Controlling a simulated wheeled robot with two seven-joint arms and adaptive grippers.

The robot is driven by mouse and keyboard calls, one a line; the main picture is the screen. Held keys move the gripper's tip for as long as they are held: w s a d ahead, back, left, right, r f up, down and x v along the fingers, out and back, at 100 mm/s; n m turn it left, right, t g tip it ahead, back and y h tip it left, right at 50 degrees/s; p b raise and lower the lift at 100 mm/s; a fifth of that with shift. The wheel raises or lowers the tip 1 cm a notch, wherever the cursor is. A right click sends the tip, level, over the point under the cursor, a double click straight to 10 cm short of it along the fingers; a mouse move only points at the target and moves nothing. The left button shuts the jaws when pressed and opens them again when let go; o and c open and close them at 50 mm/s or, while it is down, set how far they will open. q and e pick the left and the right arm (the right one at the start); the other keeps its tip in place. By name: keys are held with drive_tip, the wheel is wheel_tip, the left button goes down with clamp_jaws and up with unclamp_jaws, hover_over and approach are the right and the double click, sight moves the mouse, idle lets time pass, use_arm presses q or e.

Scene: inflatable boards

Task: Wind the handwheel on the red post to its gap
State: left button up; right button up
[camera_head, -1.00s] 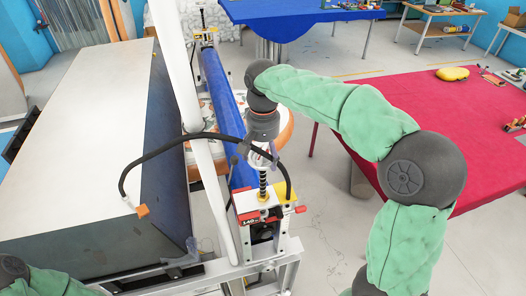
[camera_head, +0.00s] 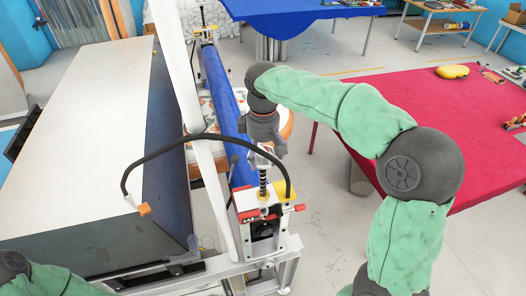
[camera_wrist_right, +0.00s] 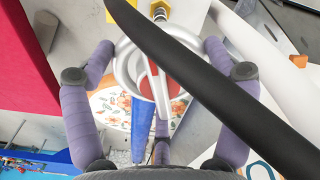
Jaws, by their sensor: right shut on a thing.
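The near post (camera_head: 262,226) has red and yellow parts at its top and a threaded screw (camera_head: 263,182) rising from it. The handwheel (camera_head: 264,159) sits on top of this screw, mostly covered by my gripper. In the right wrist view the handwheel (camera_wrist_right: 125,72) is a silver ring with a red and white hub. My right gripper (camera_head: 265,152) reaches down over it from above. Its purple fingers close around the ring's rim. The gap at the post is too small to judge. My left gripper is out of view; only part of my left arm shows at lower left.
A black cable (camera_head: 165,146) arches past the wheel and crosses close in front of the right wrist camera (camera_wrist_right: 200,75). A white upright pole (camera_head: 187,95) stands left of the wheel. A blue roller (camera_head: 220,95) runs back to a far post (camera_head: 204,35). A red table (camera_head: 445,110) is at right.

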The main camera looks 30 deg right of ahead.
drive_tip(key=n, duration=0.5)
drive_tip(key=shift+s+f+n+p, duration=0.1)
drive_tip(key=shift+f+n+p, duration=0.1)
drive_tip(key=shift+n+p, duration=0.15)
drive_tip(key=n, duration=0.5)
drive_tip(key=shift+p, duration=0.3)
drive_tip(key=o, duration=1)
drive_tip(key=shift+c, duration=0.2)
drive_tip(key=shift+r, duration=0.25)
drive_tip(key=shift+r, duration=0.25)
wheel_tip(320, 180, up, 11)
